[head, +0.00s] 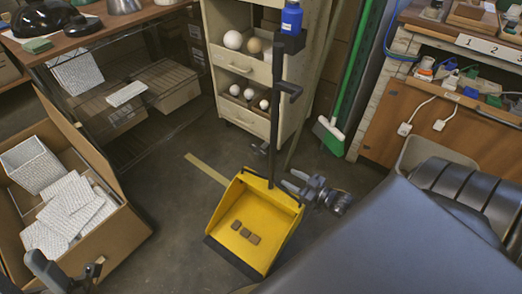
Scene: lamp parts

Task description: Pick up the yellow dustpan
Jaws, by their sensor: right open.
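The yellow dustpan (262,217) stands on the floor near the middle of the head view. Its long dark handle rises from the back of the pan toward the cabinet. Several small brown blocks (245,232) lie inside the pan. My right gripper (292,184) is open and empty, just right of the pan's rear, close to the foot of the handle; whether it touches the pan cannot be told. Part of my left gripper (85,272) shows at the lower left, by the cardboard box, and its jaws are unclear.
A cardboard box (130,225) with white textured blocks stands at the left. A beige drawer cabinet (238,58) with white balls is behind the handle. A green broom (331,130) leans near it. A workbench (455,135) is at the right. Floor left of the pan is clear.

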